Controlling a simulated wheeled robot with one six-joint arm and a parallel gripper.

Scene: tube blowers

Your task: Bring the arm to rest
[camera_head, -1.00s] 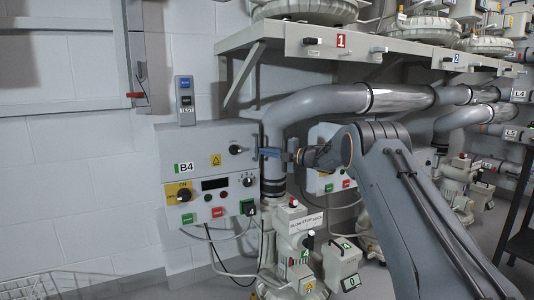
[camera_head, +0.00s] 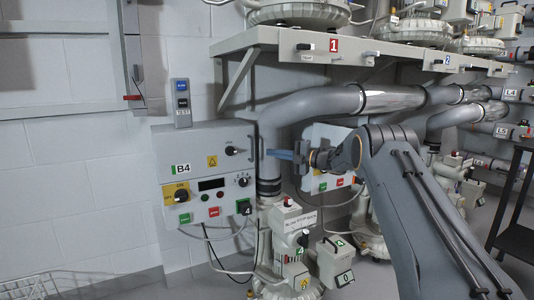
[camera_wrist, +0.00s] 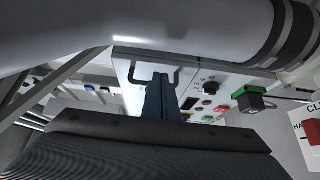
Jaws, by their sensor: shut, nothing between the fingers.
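My gripper (camera_head: 270,154) is at the end of my raised arm, beside the right side of the grey control box B4 (camera_head: 220,150). Its blue fingers are together, with nothing seen between them. They point left at the box's side handle (camera_head: 257,148), with a small gap in the head view. In the wrist view the shut fingers (camera_wrist: 161,88) overlap the dark handle (camera_wrist: 136,74) of a box with knobs and buttons. Whether they touch it cannot be told from that view.
A thick grey pipe (camera_head: 300,108) runs just above and behind my gripper, below a shelf (camera_head: 285,38) bearing round machines. A second control box (camera_head: 318,180) is behind my wrist. A valve unit (camera_head: 290,245) stands below. A dark rack (camera_head: 518,215) is at the right.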

